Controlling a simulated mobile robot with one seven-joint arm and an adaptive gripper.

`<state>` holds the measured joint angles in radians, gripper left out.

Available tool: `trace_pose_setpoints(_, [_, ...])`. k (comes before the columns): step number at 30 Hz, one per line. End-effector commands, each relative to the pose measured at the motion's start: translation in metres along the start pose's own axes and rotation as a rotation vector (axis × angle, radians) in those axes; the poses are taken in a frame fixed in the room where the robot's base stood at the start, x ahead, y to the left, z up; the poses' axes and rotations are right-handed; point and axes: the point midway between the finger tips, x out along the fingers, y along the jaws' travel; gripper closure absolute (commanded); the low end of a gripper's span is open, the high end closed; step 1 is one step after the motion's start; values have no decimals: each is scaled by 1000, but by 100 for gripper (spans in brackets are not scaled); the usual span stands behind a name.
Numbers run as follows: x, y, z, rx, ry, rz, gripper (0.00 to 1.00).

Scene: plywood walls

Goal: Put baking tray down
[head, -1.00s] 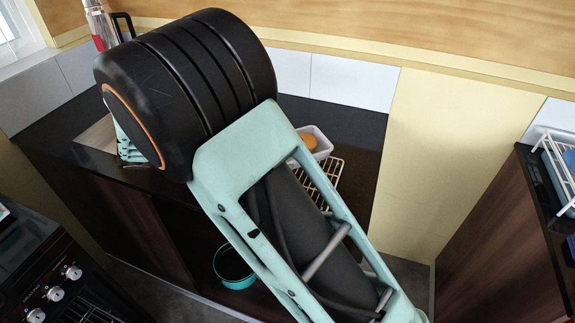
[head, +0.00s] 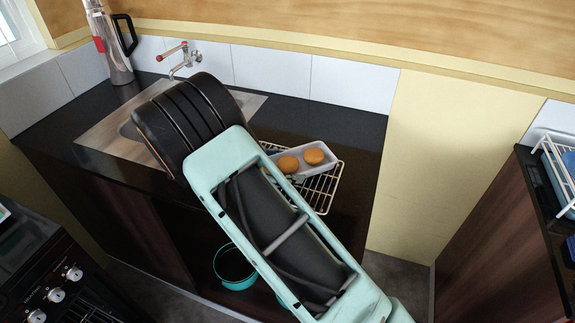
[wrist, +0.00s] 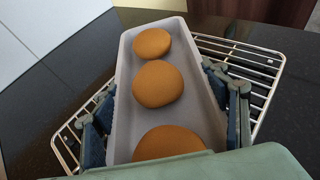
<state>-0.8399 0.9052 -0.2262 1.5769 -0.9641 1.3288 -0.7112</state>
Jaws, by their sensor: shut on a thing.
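The grey baking tray (head: 326,168) is on or just above a wire rack (head: 326,197) on the dark counter. In the wrist view the tray (wrist: 196,92) is upright and carries three round brown buns (wrist: 157,84). My gripper (wrist: 160,92) has a finger along each long side of the tray and is shut on it. The rack (wrist: 262,72) shows on both sides beneath the tray. I cannot tell whether the tray touches it. In the head view my arm hides the gripper and part of the tray.
A sink (head: 105,138) with a red-handled tap (head: 181,58) lies left of the tray. A tall flask (head: 113,50) stands in the back corner. A teal pot (head: 234,268) is below the counter. The counter behind the tray (head: 345,120) is clear.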

Motion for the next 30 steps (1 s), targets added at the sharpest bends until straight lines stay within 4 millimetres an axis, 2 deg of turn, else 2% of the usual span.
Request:
trace_pose_setpoints(8, [1, 0, -2, 1, -2, 0, 62])
trace_pose_setpoints(9, [1, 0, -2, 0, 0, 0, 28])
trace_pose_setpoints(13, [1, 0, -2, 0, 0, 0, 15])
trace_pose_setpoints(23, [-1, 0, 2, 1, 0, 0, 15])
trace_pose_setpoints(26, [-11, 1, 0, 1, 2, 3, 15])
trace_pose_setpoints(30, [-38, 1, 0, 1, 1, 5, 15])
